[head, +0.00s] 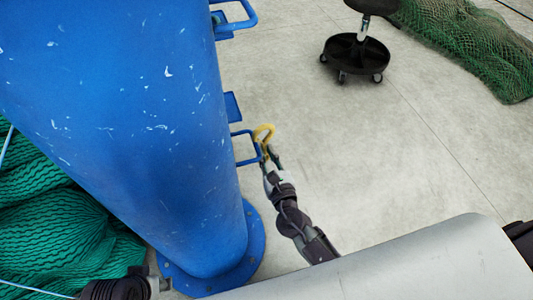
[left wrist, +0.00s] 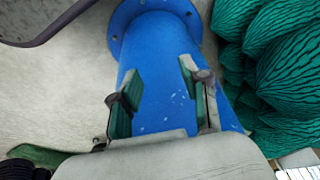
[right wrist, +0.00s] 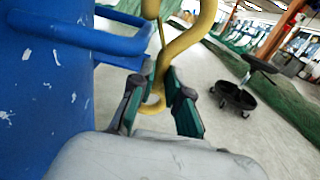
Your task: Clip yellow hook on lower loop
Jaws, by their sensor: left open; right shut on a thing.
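The yellow hook (head: 264,130) is held in my right gripper (head: 267,160) beside the blue post (head: 140,110). In the right wrist view the hook (right wrist: 188,40) rises from between the dark green finger pads of the gripper (right wrist: 157,92). The lower loop (head: 238,133) is a blue bar bracket on the post's right side, just left of the hook. It shows at upper left in the right wrist view (right wrist: 80,32). Whether hook and loop touch I cannot tell. My left gripper (left wrist: 157,78) is open and empty, with the post behind its fingers.
An upper blue loop (head: 240,22) is higher on the post. The post's round base flange (head: 256,235) is bolted to the floor. Teal netting (head: 60,220) lies at left. A black wheeled stool (head: 355,55) and green net (head: 470,45) stand beyond clear floor.

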